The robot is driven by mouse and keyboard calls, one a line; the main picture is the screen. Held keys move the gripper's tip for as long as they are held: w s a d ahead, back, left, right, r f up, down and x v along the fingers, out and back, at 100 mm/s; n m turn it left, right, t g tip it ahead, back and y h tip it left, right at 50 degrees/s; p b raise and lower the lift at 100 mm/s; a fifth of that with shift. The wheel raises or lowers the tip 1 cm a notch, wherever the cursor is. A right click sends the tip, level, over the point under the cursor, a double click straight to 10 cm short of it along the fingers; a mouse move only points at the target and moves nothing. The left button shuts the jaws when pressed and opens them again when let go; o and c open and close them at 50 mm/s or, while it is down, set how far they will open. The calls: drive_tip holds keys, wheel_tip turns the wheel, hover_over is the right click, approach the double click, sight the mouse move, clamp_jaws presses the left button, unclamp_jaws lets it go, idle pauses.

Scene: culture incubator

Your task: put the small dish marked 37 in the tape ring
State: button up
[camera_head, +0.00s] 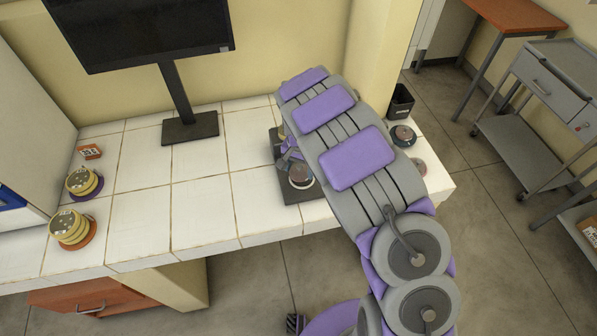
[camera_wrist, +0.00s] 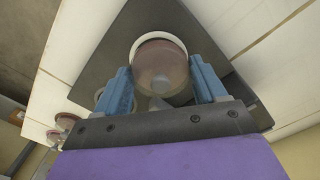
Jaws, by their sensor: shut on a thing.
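My gripper (camera_wrist: 160,84) is shut on a small round dish (camera_wrist: 160,62) with reddish-brown contents, held between its two blue fingers. In the head view the dish (camera_head: 301,174) shows beside the arm, over a dark mat (camera_head: 298,194). A white ring (camera_wrist: 151,38), which looks like the tape ring, shows as an arc around the far edge of the dish. I cannot tell whether the dish rests inside it or is just above it. No number can be read on the dish. My arm hides part of the mat.
Two other round dishes, one dark-based (camera_head: 403,136) and one pinkish (camera_head: 418,167), stand right of my arm near a black bin (camera_head: 400,101). A monitor (camera_head: 190,127) stands behind. The tiled middle is clear.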

sight(303, 167)
drive_tip(key=shift+w+a, duration=0.15)
drive_tip(key=shift+w, duration=0.1)
drive_tip(key=shift+w+d, duration=0.2)
drive_tip(key=shift+d, duration=0.35)
drive_tip(key=f, duration=0.1)
drive_tip(key=d+f+b, duration=0.1)
drive_tip(key=f, duration=0.1)
drive_tip(key=shift+d, duration=0.1)
drive_tip(key=shift+a+f, duration=0.2)
drive_tip(key=shift+a, duration=0.05)
drive_tip(key=shift+c, duration=0.4)
drive_tip(key=shift+a, duration=0.35)
drive_tip(key=o, duration=0.8)
drive_tip(key=shift+a, duration=0.4)
drive_tip(key=o, duration=0.3)
drive_tip(key=shift+d, duration=0.2)
drive_tip(key=shift+o, duration=0.2)
drive_tip(key=shift+d, duration=0.45)
drive_tip(key=shift+a+r, duration=0.15)
drive_tip(key=shift+r, duration=0.2)
wheel_tip(303, 167, up, 11)
drive_tip(key=shift+w+p, duration=0.15)
drive_tip(key=shift+p, duration=0.7)
drive_tip(key=shift+r, duration=0.25)
